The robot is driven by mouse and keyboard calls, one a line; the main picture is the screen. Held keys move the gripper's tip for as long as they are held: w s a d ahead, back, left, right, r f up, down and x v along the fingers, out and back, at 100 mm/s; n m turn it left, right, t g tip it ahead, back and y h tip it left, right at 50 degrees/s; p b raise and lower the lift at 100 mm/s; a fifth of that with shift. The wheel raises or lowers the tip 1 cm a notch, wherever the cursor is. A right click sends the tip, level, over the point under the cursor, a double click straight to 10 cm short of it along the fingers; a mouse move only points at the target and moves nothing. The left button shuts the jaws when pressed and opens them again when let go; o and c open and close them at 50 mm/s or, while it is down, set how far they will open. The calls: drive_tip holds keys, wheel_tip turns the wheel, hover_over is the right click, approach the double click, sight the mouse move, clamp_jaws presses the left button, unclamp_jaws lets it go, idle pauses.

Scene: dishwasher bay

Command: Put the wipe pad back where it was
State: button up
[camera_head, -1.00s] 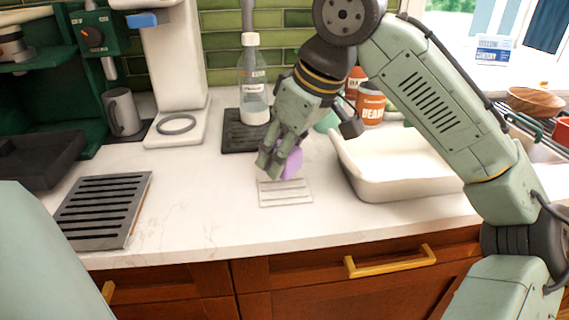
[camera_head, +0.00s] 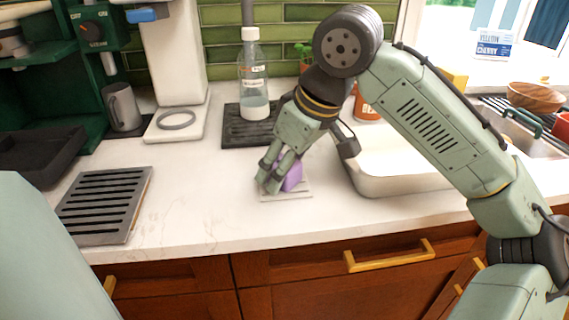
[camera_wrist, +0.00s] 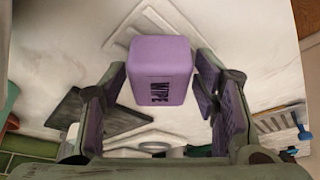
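The wipe pad is a purple block (camera_head: 293,177) marked WIPE; it also shows in the wrist view (camera_wrist: 160,68). My gripper points down at a flat white ridged holder (camera_head: 297,195) on the counter, which also shows behind the pad in the wrist view (camera_wrist: 118,45). The pad is over or on this holder and hides part of it. I cannot tell whether they touch.
A white basin (camera_head: 410,178) stands close to the right of the holder. A clear bottle (camera_head: 254,90) stands on a dark mat (camera_head: 235,131) behind it. A grey slatted grate (camera_head: 105,205) lies at the left. The counter between grate and holder is clear.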

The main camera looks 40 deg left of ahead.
drive_tip(key=shift+o, duration=0.2)
drive_tip(key=v, duration=1.2)
drive_tip(key=shift+r, duration=0.2)
drive_tip(key=shift+s+a, duration=0.1)
